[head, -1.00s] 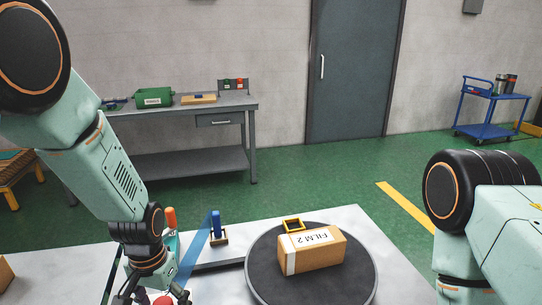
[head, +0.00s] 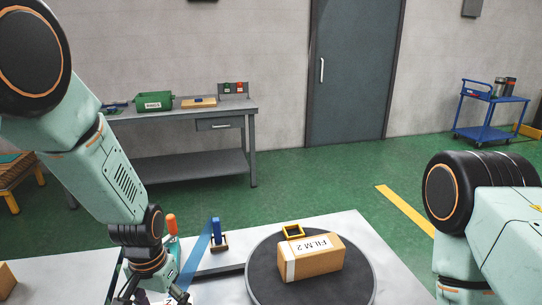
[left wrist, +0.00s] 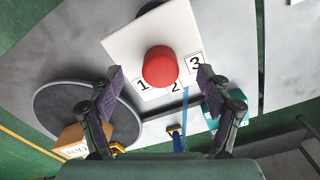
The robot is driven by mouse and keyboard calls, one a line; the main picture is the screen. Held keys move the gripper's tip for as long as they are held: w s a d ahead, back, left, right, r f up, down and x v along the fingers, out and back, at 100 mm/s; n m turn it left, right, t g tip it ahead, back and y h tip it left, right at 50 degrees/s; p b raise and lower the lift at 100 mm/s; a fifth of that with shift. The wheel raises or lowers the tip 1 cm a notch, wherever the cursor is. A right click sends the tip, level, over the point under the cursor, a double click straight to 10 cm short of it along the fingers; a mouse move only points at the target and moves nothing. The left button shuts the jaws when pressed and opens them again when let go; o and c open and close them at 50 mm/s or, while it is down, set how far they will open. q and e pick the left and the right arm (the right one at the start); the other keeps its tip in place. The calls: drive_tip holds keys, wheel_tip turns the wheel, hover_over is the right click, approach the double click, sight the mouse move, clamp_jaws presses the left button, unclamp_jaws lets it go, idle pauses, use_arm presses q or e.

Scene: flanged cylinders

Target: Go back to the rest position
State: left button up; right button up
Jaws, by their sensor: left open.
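My left gripper (head: 152,296) is low at the bottom left of the head view, partly cut off by the picture edge. In the left wrist view my left gripper (left wrist: 157,78) has its two fingers wide apart. A red round-topped cylinder (left wrist: 165,66) shows between and beyond the fingers, on a white plate (left wrist: 125,47) with labels 1, 2 and 3 along its edge. The fingers do not appear to close on it. My right arm enters at the right of the head view; its gripper is out of frame.
A cardboard box marked FILM 2 (head: 313,260) lies on a dark round turntable (head: 262,287), with a yellow frame (head: 294,231) beside it. A blue-handled tool (head: 216,232) and an orange-topped item (head: 171,224) stand near my left wrist. A grey bench (head: 190,116) stands behind.

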use_arm(q)
drive_tip(key=shift+r+p, duration=1.9)
drive_tip(key=shift+r, duration=0.2)
wheel_tip(320, 180, down, 7)
drive_tip(key=b, duration=0.7)
drive_tip(key=shift+r, duration=0.1)
drive_tip(key=shift+r+n, duration=0.2)
drive_tip(key=shift+n, duration=0.6)
drive_tip(key=n, duration=0.3)
drive_tip(key=shift+n, duration=0.4)
drive_tip(key=n, duration=0.3)
drive_tip(key=shift+r+n, duration=0.1)
drive_tip(key=shift+n, duration=1.1)
wheel_tip(320, 180, up, 4)
drive_tip(key=shift+r+p, duration=0.1)
drive_tip(key=shift+p, duration=0.65)
drive_tip(key=shift+s+r+p, duration=0.1)
drive_tip(key=shift+r+p, duration=0.7)
drive_tip(key=shift+p, duration=0.05)
drive_tip(key=shift+r+p, duration=0.25)
drive_tip(key=shift+p, duration=0.05)
use_arm(e)
drive_tip(key=shift+r, duration=0.6)
